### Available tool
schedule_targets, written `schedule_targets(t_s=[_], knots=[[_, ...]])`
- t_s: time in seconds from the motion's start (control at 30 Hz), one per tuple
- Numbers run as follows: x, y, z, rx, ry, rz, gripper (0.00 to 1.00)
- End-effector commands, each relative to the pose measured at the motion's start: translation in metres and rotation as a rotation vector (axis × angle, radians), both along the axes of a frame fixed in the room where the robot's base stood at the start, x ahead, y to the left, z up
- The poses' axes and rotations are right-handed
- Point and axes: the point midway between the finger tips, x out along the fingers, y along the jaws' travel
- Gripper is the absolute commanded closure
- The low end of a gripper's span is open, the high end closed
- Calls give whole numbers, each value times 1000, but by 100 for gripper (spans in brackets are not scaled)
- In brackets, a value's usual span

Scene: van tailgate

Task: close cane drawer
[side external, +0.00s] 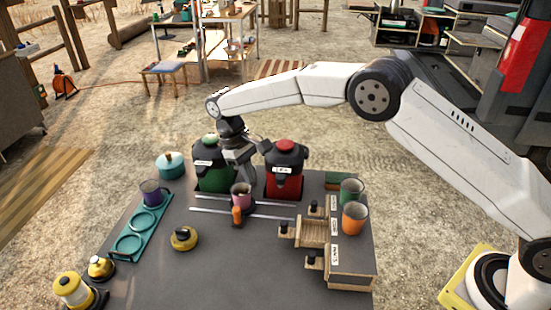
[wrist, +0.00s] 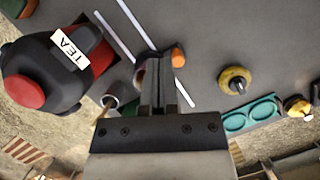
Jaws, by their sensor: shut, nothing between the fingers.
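A small wooden drawer unit (side external: 352,262) stands at the right of the grey top in the side external view. Its middle drawer (side external: 313,233) is pulled out to the left, its inside showing and its dark knob (side external: 284,228) foremost. The drawers above and below look shut. The labels are too small to read surely, so I cannot confirm which is cane. My gripper (side external: 243,180) is shut and empty, pointing down just above or behind a pink mug, left of and behind the open drawer. Its shut fingers (wrist: 160,70) also show in the wrist view; the drawer does not.
The pink mug (side external: 241,192) has an orange-handled item (side external: 237,214) before it. A green urn (side external: 212,178) and red-lidded TEA urn (side external: 284,182) stand behind. Green (side external: 351,190) and orange (side external: 355,217) mugs stand on the unit.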

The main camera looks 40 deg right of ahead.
Motion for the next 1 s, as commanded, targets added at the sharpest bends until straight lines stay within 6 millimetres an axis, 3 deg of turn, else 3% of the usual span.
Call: schedule_targets(t_s=[0.27,0.77,1.0], knots=[[-8,-3,-22,-1,3,-1,100],[-33,-11,-94,-2,4,-1,100],[-48,-16,-92,-1,0,-1,100]])
